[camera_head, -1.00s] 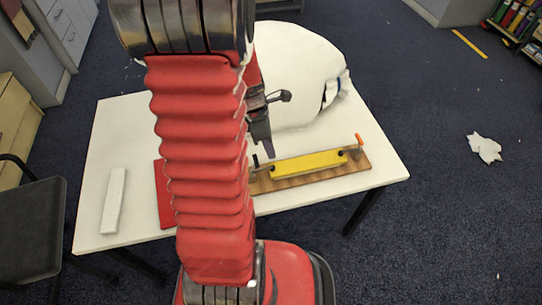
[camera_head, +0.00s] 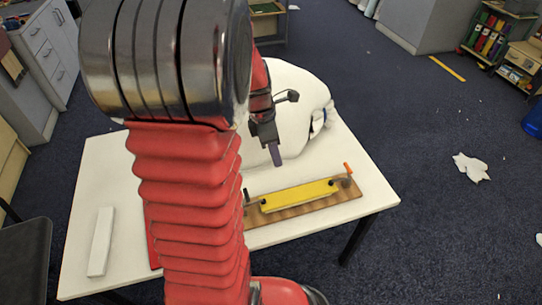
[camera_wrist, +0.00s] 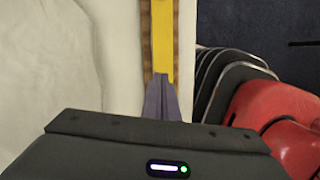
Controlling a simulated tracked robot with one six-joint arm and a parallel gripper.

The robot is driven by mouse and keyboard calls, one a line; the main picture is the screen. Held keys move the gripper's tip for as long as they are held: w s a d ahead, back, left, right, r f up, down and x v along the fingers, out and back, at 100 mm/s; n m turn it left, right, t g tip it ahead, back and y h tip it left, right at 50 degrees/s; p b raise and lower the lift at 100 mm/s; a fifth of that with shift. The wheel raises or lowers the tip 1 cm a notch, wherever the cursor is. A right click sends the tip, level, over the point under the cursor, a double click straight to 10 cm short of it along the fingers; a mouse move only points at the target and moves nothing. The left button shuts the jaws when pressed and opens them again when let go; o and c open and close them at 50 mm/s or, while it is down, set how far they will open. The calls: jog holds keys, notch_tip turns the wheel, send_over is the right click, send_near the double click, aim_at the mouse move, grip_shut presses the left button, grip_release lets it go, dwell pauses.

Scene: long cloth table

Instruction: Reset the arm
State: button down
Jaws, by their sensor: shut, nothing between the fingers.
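My gripper (camera_head: 275,155) hangs above the white table (camera_head: 95,200), between the large white rounded object (camera_head: 300,85) and the wooden board (camera_head: 330,199). Its purple-grey fingers point down. In the wrist view the fingers (camera_wrist: 162,100) are together with nothing between them. The yellow bar (camera_head: 299,195) lies along the board, apart from the fingers; it also shows beyond the fingertips in the wrist view (camera_wrist: 162,45). My red arm hides the middle of the table in the head view.
A white block (camera_head: 101,242) lies at the table's left. An orange-tipped peg (camera_head: 348,169) stands at the board's right end. A dark chair (camera_head: 25,262) is at the lower left. White scraps (camera_head: 471,167) lie on the open floor to the right.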

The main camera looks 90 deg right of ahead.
dwell(0.5)
jog(key=w+a+r+t+h, duration=0.1)
jog(key=w+a+r, duration=0.25)
jog(key=w, duration=0.75)
jog(key=w+a+r+t+h, duration=0.1)
jog(key=w+a+r, duration=0.3)
jog(key=w, duration=0.8)
jog(key=w+a+r+t+h, duration=0.1)
jog(key=w+a+r, duration=0.2)
jog(key=w+a, duration=0.55)
jog(key=w+a+r+t, duration=0.3)
jog(key=w+a, duration=0.5)
jog(key=a, duration=0.2)
jog(key=s+a+r+m+t+y, duration=0.1)
jog(key=s+a+t+y, duration=0.1)
jog(key=a, duration=1.4)
jog(key=shift+a+r+m, duration=0.25)
jog(key=shift+r+m, duration=0.05)
jog(key=shift+r, duration=0.1)
